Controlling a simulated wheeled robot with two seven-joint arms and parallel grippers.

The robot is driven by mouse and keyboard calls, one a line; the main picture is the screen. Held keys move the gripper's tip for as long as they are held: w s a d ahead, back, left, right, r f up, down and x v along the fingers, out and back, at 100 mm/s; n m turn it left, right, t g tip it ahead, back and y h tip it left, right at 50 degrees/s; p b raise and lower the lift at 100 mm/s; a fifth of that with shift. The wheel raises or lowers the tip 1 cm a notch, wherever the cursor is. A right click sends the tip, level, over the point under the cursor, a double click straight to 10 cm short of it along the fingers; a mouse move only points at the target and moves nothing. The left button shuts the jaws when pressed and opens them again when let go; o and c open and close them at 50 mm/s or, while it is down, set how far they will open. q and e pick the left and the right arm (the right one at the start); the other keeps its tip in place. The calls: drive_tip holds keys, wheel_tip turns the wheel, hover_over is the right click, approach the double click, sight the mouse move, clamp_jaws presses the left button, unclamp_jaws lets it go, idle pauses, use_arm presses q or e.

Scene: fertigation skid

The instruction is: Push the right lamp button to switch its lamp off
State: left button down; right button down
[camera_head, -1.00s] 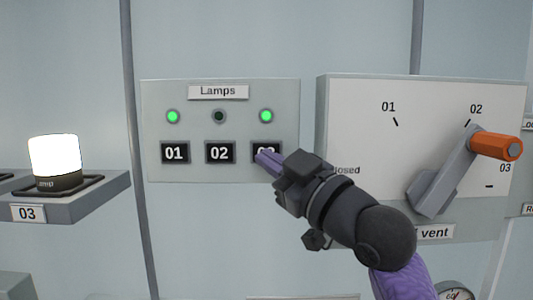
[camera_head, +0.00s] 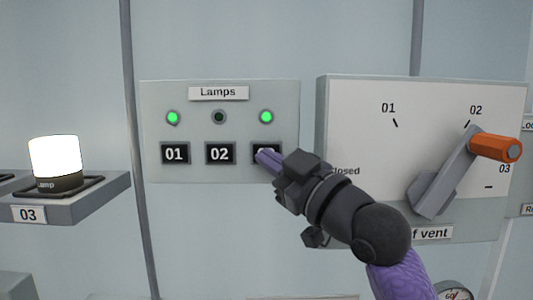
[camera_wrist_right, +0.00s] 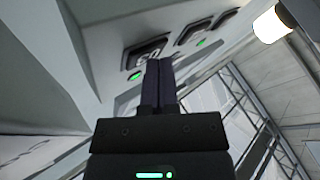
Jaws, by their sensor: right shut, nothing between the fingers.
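The Lamps panel (camera_head: 220,105) is on the wall, with buttons 01 (camera_head: 174,153), 02 (camera_head: 220,153) and the right button 03 (camera_head: 262,147). Green lights glow above 01 and 03; the one above 02 is dark. A lit white lamp (camera_head: 56,156) stands on the shelf labelled 03 at the left. My right gripper (camera_head: 263,156) is shut and empty, its tips in front of button 03 and covering part of it. In the right wrist view the shut fingers (camera_wrist_right: 158,64) reach to the lower edge of that button (camera_wrist_right: 146,52). Contact cannot be told. My left gripper is out of view.
A vent panel (camera_head: 355,100) with a grey lever and orange handle (camera_head: 495,146) stands right of the Lamps panel, close to my right arm. A gauge (camera_head: 454,294) sits at the bottom right. The wall left of the Lamps panel is free.

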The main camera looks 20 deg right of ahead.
idle(0.4)
drive_tip(key=s+a, duration=0.2)
drive_tip(key=s, duration=0.4)
drive_tip(key=shift+s+p, duration=0.3)
drive_tip(key=shift+p, duration=0.1)
